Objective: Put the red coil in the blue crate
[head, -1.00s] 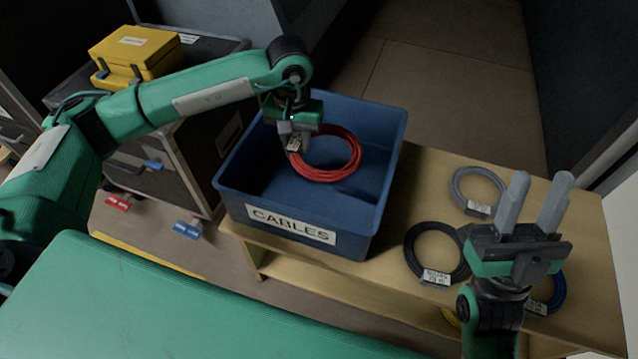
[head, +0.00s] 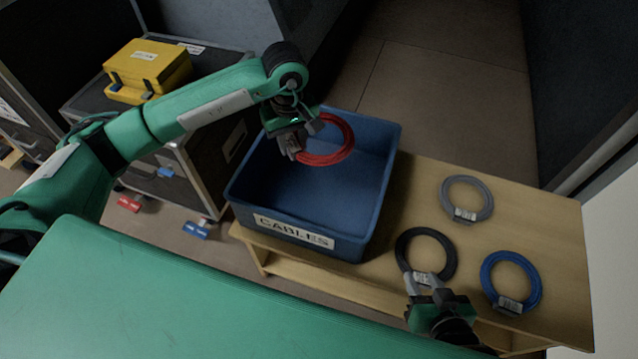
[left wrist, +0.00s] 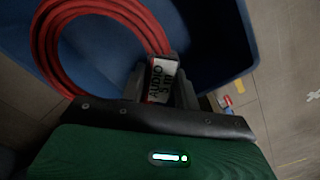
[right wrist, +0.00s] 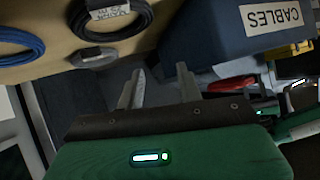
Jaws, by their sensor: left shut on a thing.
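The red coil (head: 351,138) hangs from its white tag in my left gripper (head: 291,147), which is shut on that tag. In the left wrist view the tag (left wrist: 161,78) sits between the fingers and the coil (left wrist: 47,45) loops out to the upper left. The coil is over the blue crate (head: 352,241), within its opening as seen from the head, tilted; its height above the crate floor is hard to tell. My right gripper (head: 421,281) is open and empty, in front of the black coil's tag in the head view; its fingers are apart in the right wrist view (right wrist: 158,88).
On the wooden table (head: 520,215), right of the crate, lie a black coil (head: 449,247), a grey coil (head: 487,195) and a blue coil (head: 535,283). A yellow case (head: 150,68) stands on a dark trunk at the left. A green surface (head: 180,300) fills the near left.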

